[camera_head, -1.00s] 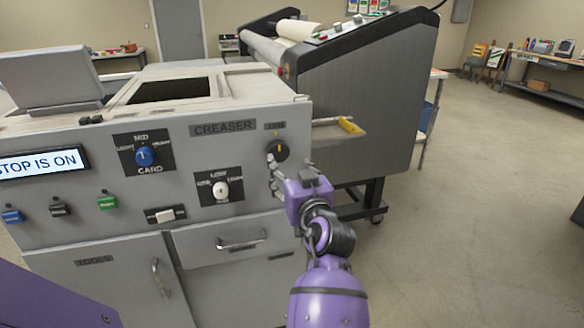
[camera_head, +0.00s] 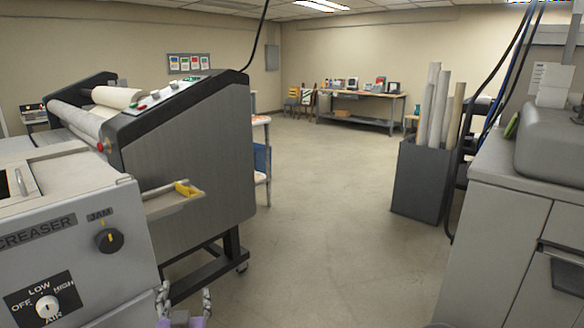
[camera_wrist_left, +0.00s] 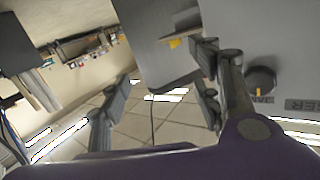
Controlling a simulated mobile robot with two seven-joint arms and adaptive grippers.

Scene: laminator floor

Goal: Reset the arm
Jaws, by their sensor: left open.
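My left gripper (camera_head: 185,298) shows at the bottom edge of the head view, in front of the creaser's right side. Its two fingers point up and stand apart, with nothing seen between them. In the left wrist view the open fingers (camera_wrist_left: 158,88) frame bare floor and part of a grey machine. The creaser (camera_head: 85,262) is at the lower left, with its black JAM knob (camera_head: 109,241) above and left of the gripper. The knob also shows at the right of the wrist view (camera_wrist_left: 261,80), apart from the fingers. My right gripper is not seen.
The laminator (camera_head: 190,150) stands behind the creaser, with a small shelf holding a yellow item (camera_head: 187,189). A dark bin of rolls (camera_head: 422,180) and a grey cabinet (camera_head: 495,245) stand at right. The floor between (camera_head: 320,220) is clear.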

